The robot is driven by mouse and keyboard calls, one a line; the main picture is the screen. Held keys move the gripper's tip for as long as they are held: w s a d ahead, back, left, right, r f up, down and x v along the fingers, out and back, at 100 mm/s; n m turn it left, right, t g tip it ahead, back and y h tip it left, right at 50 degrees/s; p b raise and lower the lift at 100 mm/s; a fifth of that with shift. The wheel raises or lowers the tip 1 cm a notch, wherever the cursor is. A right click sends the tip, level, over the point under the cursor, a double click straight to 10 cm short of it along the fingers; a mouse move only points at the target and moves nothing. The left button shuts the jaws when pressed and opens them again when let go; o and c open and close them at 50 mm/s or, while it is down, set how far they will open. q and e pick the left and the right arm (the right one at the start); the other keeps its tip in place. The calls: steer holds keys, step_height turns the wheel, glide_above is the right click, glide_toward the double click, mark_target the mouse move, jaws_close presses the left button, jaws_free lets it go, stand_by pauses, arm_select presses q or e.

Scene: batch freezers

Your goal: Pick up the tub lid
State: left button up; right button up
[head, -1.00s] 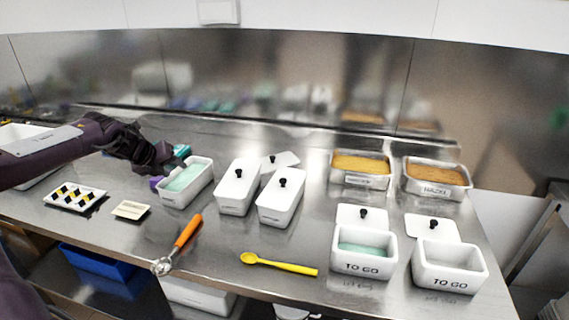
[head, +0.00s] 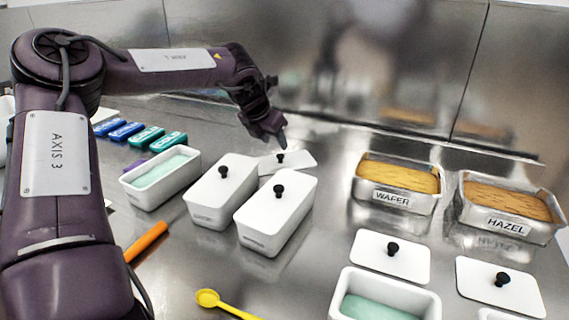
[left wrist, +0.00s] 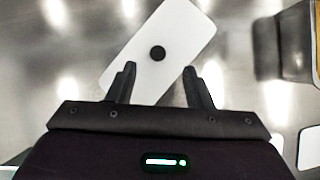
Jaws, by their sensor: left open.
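A loose white tub lid (head: 296,162) with a black knob lies flat on the steel counter, behind two lidded white tubs. It also shows in the left wrist view as a white plate (left wrist: 178,30), with its round black knob (left wrist: 157,53) ahead of the fingertips and roughly between their lines. My left gripper (head: 277,138) is over the lid, pointing down, open and empty. In the left wrist view its two fingers (left wrist: 159,68) are spread, overlapping the near part of the lid in the picture; I cannot tell the height between them. My right gripper is out of view.
Two lidded tubs (head: 213,212) (head: 257,231) stand just in front of the loose lid. An open tub with mint contents (head: 147,201) is left. Metal pans marked WAFER (head: 372,205) and HAZEL (head: 478,219) stand right. Two more lids (head: 370,259) (head: 479,289) lie at front right.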

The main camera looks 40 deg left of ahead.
mark_target(280, 155)
arm_select(q)
steer(key=x, duration=0.6)
steer(key=shift+a+f, duration=0.15)
steer(key=shift+f, duration=0.15)
jaws_close()
steer(key=shift+r, duration=0.1)
